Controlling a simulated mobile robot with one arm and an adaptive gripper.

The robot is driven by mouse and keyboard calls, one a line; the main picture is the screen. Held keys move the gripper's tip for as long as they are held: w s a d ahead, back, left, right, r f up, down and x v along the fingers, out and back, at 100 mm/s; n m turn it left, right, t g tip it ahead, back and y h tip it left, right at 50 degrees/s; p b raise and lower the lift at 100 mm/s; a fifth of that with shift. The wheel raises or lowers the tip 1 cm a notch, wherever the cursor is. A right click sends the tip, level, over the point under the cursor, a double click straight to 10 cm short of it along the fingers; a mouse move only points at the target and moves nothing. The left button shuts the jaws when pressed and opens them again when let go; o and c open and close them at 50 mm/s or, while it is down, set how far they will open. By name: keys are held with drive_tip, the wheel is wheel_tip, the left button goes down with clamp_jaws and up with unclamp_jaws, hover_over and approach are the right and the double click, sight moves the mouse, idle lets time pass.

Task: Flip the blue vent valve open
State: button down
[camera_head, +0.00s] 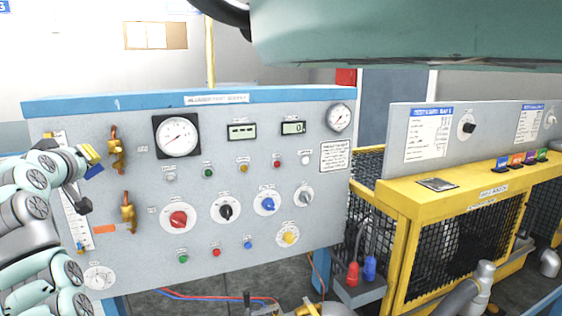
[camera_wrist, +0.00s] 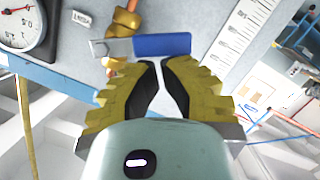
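The blue vent valve is the upper brass valve (camera_head: 117,150) at the left end of the grey panel. Its blue lever handle (camera_wrist: 162,45) sticks out sideways from the brass body, toward the left in the head view, where a bit of blue (camera_head: 95,171) shows beside my gripper (camera_head: 90,156). In the wrist view, the yellow-padded fingers of my gripper (camera_wrist: 160,64) have their tips close together, right at the edge of the blue handle. The handle lies across the tips, not visibly between them. Whether they touch it cannot be told.
A lower brass valve (camera_head: 128,212) with an orange handle (camera_head: 104,229) sits below. A vertical scale (camera_head: 75,215) is at the panel's left. A round gauge (camera_head: 176,135), knobs and buttons fill the panel to the right. A yellow cage (camera_head: 402,240) stands farther right.

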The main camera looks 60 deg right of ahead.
wheel_tip(320, 180, down, 3)
drive_tip(key=n+b, duration=0.1)
drive_tip(key=n, duration=0.1)
drive_tip(key=n+h+b, duration=0.1)
drive_tip(key=b, duration=0.1)
drive_tip(key=shift+r+n, duration=0.2)
drive_tip(key=shift+n, duration=0.2)
drive_tip(key=n, duration=0.1)
drive_tip(key=f+n+h, duration=0.1)
drive_tip(key=d+n+b, duration=0.1)
drive_tip(key=n, duration=0.1)
drive_tip(key=shift+s+f+h, duration=0.25)
drive_tip(key=shift+s+h, duration=0.05)
drive_tip(key=shift+s, duration=0.1)
